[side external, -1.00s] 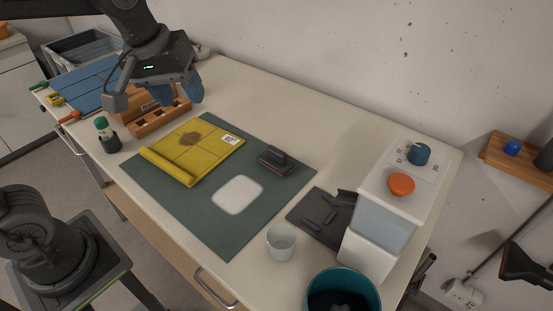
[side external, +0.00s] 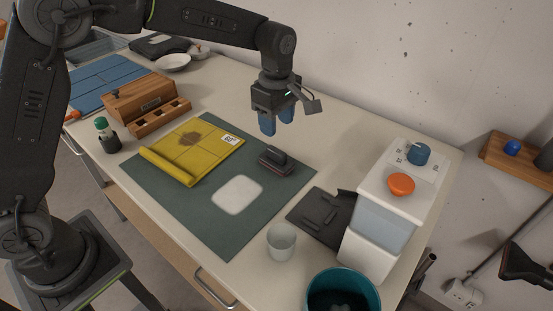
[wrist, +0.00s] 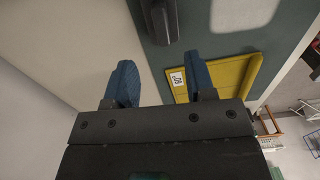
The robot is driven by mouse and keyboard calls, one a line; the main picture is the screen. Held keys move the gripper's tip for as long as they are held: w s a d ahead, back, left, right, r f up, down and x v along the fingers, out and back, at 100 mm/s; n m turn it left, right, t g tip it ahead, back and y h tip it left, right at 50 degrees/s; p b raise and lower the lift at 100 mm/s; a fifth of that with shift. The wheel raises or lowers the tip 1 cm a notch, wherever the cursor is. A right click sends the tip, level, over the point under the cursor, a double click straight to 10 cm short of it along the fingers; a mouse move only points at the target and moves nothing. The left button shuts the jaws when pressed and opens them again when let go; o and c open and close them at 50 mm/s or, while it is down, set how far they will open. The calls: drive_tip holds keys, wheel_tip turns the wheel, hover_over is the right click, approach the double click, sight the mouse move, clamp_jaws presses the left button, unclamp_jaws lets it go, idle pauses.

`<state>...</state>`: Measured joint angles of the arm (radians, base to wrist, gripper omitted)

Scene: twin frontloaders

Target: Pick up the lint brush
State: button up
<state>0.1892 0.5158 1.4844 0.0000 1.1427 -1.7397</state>
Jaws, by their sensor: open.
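The lint brush (side external: 275,160), dark with a raised grip, lies on the green mat (side external: 205,222) near its back right edge. It also shows in the wrist view as a dark block (wrist: 160,20) at the top, beyond the fingers. My gripper (side external: 277,122) hangs above and behind the lint brush, pointing down with blue fingers apart and empty. In the wrist view the gripper's two blue fingers (wrist: 163,80) stand wide apart, with table and mat edge between them.
A yellow folded cloth (side external: 200,148) with a brown stain lies left of the brush. A pale patch (side external: 238,195) is in front. A dark tray (side external: 322,213), a glass cup (side external: 281,240) and a white dispenser (side external: 385,215) stand to the right. A wooden box (side external: 140,97) is at left.

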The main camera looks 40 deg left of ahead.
sight(277, 150)
wheel_tip(277, 150, down, 9)
drive_tip(key=shift+s+d, duration=0.1)
drive_tip(key=shift+s, duration=0.05)
idle(0.4)
clamp_jaws()
idle(0.3)
drive_tip(key=shift+r, duration=0.1)
drive_tip(key=shift+r, duration=0.55)
drive_tip(key=r, duration=0.1)
drive_tip(key=a+r, duration=0.1)
drive_tip(key=r, duration=0.1)
drive_tip(key=shift+s+r, duration=0.1)
drive_tip(key=shift+r, duration=0.2)
drive_tip(key=s+a+r, duration=0.2)
drive_tip(key=a+r, duration=0.4)
drive_tip(key=a, duration=0.4)
drive_tip(key=shift+s+a, duration=0.2)
drive_tip(key=shift+s, duration=0.1)
